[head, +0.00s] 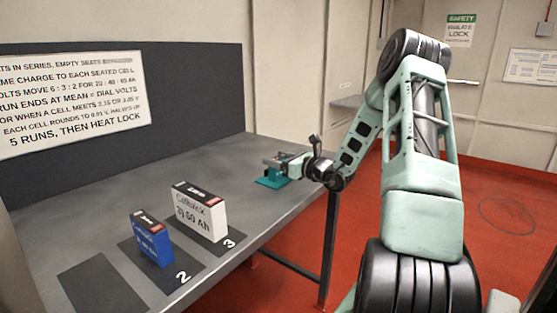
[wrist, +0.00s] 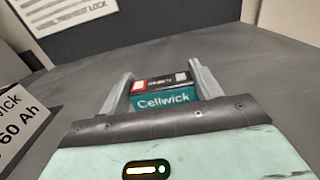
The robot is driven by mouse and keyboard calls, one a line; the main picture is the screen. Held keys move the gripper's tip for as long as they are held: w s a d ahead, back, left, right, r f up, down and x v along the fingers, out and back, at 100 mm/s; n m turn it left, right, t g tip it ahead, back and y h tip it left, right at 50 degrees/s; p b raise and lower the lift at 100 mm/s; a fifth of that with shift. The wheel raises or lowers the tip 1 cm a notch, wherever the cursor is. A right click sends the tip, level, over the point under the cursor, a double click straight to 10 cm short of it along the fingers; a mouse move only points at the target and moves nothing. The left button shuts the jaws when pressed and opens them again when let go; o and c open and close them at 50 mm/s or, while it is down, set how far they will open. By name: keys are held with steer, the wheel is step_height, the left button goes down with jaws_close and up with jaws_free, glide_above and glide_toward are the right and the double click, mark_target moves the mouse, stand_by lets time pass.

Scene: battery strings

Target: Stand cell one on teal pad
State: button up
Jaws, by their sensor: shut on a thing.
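A teal cell (wrist: 163,100) with a dark top and "Cellwick" on its face stands between my gripper's fingers in the wrist view. My gripper (head: 276,161) is shut on this cell at the far end of the bench in the head view, and its fingers also show in the wrist view (wrist: 160,82). A teal pad (head: 266,183) shows on the bench just under my gripper. The cell's underside is hidden, so I cannot tell whether it touches the pad. No number is readable on the held cell.
A blue cell (head: 151,241) stands on the dark seat marked 2, and a white 60 Ah cell (head: 200,215) on the seat marked 3. A dark seat (head: 100,288) at front left is empty. The grey bench (head: 190,160) is clear between the cells and my gripper.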

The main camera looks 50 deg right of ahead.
steer(key=shift+f, duration=0.15)
steer(key=o, duration=1.2)
steer(key=shift+c, duration=0.2)
steer(key=shift+r, duration=0.2)
steer(key=s, duration=0.8)
steer(key=s+d, duration=0.1)
steer(key=s, duration=0.3)
steer(key=shift+b, duration=0.4)
